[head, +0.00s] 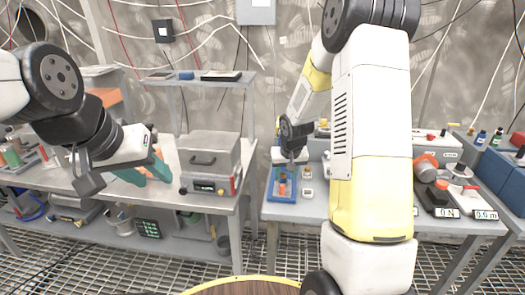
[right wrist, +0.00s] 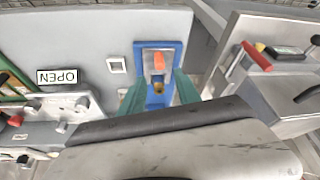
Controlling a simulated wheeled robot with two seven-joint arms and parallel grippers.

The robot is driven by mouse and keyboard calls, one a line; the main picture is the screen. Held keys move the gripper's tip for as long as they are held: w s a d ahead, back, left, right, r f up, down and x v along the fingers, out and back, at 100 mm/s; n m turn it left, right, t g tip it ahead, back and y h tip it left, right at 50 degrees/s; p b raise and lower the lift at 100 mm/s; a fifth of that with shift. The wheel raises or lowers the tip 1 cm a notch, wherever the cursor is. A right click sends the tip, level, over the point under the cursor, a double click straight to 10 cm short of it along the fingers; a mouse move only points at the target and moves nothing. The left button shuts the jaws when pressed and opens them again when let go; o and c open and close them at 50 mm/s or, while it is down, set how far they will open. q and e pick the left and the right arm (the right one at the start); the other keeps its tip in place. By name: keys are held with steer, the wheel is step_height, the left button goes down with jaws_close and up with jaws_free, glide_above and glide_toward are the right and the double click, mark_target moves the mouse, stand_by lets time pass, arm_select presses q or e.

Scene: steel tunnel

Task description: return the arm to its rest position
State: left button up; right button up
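My right arm (head: 371,120) comes down large across the head view, and its wrist is bent over the right-hand bench. In the right wrist view the teal fingers of my right gripper (right wrist: 157,88) are spread apart with nothing held. They are over a small blue tray (right wrist: 139,57), which holds an orange piece (right wrist: 158,62). The tray also shows in the head view (head: 272,193), below the right wrist. My left gripper (head: 147,171) has teal fingers apart, in front of the grey box on the left bench.
The grey box (head: 208,158) with a handle stands on the left bench beside my left gripper. A small white square holder (head: 307,193) sits beside the blue tray. Black and red devices (head: 448,196) and a blue bin (head: 500,165) crowd the right. A gap separates the benches.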

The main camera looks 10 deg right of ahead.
steer(key=s+v, duration=0.1)
steer(key=v, duration=1)
steer(key=s+a+r, duration=0.1)
steer(key=s+r, duration=0.3)
steer(key=s, duration=0.3)
steer(key=s+a+r+t+y, duration=0.1)
steer(key=s+r, duration=0.3)
steer(key=s, duration=0.4)
steer(key=s+a+r+y, duration=0.1)
steer(key=s+r, duration=0.3)
steer(key=s, duration=0.4)
steer(key=shift+a+r+n+t, duration=0.3)
steer(key=shift+a+n, duration=0.1)
steer(key=shift+a, duration=0.4)
